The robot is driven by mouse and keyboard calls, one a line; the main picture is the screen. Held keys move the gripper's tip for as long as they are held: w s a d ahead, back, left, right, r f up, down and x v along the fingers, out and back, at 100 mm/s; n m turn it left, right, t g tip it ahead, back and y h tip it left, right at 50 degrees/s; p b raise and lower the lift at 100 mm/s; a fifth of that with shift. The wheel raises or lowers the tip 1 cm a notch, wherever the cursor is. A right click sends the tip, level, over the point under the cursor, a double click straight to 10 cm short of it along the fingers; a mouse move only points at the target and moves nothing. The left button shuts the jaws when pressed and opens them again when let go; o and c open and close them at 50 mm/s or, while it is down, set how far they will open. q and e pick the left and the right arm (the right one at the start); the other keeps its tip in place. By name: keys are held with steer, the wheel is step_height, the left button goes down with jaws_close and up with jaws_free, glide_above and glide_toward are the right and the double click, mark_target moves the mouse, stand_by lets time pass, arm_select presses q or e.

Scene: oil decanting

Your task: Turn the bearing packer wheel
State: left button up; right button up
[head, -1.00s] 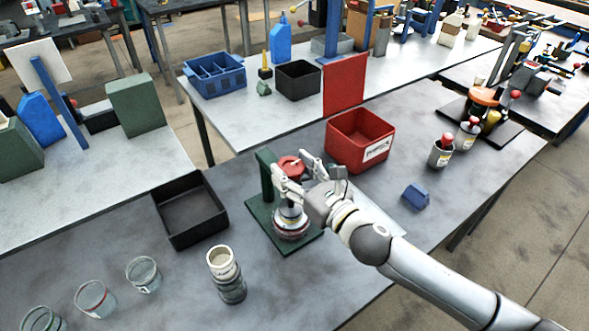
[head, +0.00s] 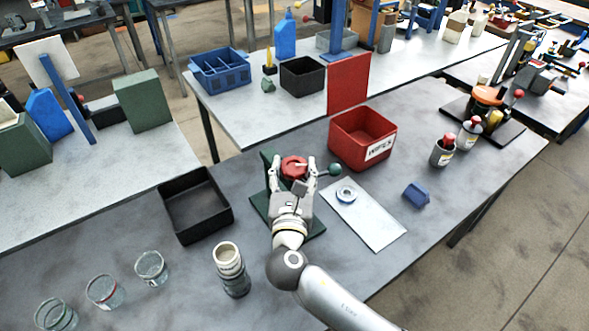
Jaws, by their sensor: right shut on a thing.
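The bearing packer stands on a green base plate (head: 313,222) with a green upright behind it. Its red wheel (head: 294,167) is on top. My right gripper (head: 296,173) comes in from the front, with one finger on each side of the red wheel, shut on it. A dark green ball knob (head: 335,169) sticks out to the right of the wheel. The gripper and wrist hide most of the packer's body. My left gripper is not in view.
A white sheet (head: 375,222) with a metal ring (head: 346,194) lies right of the packer. A red bin (head: 362,138) labelled WIPES stands behind, a black tray (head: 194,207) to the left. A grey canister (head: 231,269) and several glass jars (head: 152,268) stand front left.

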stand_by(0.5)
steer(key=o, duration=1)
steer(key=s, duration=1.2)
steer(key=shift+a, duration=0.45)
